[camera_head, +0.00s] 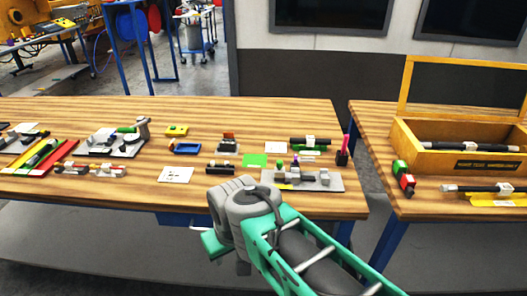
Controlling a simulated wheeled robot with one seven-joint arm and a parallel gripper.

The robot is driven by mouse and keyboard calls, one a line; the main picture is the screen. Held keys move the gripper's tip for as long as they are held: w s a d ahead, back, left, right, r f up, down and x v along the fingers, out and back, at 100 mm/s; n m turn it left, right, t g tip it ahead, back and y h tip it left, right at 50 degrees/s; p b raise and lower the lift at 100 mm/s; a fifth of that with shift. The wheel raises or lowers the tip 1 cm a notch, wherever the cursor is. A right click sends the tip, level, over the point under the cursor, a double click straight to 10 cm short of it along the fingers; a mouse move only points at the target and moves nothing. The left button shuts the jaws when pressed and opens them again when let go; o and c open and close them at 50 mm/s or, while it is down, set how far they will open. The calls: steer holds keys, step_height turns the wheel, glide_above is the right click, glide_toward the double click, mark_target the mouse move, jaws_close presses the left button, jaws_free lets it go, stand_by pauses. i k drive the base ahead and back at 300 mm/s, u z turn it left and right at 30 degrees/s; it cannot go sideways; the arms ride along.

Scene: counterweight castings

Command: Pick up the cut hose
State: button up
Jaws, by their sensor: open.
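Several dark hose-like rods with pale bands show, and I cannot tell which is the cut hose. One dark rod (310,142) lies at the right of the wooden workbench, by a green piece. Another dark rod (470,146) lies across the open wooden box on the right table. A third dark rod (480,188) lies in front of that box, over a yellow strip. My gripper (228,256) hangs low in front of the workbench's front edge, apart from all the rods. It is open and holds nothing that I can see. Its fingertips are mostly hidden behind my wrist.
The workbench (60,108) carries small fixtures, cards and tools. A grey plate with blocks (328,182) sits near its right front corner. A gap separates it from the right table (420,208). A red and green block (402,177) stands at that table's left edge.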

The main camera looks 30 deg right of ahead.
mark_target(310, 141)
steer(key=u, duration=0.05)
steer(key=k, duration=0.4)
steer(key=z, duration=0.5)
steer(key=i, duration=0.35)
steer(key=z, duration=0.7)
steer(key=k, duration=0.4)
steer(key=u, duration=0.65)
steer(key=i, duration=1.15)
steer(key=z, duration=0.15)
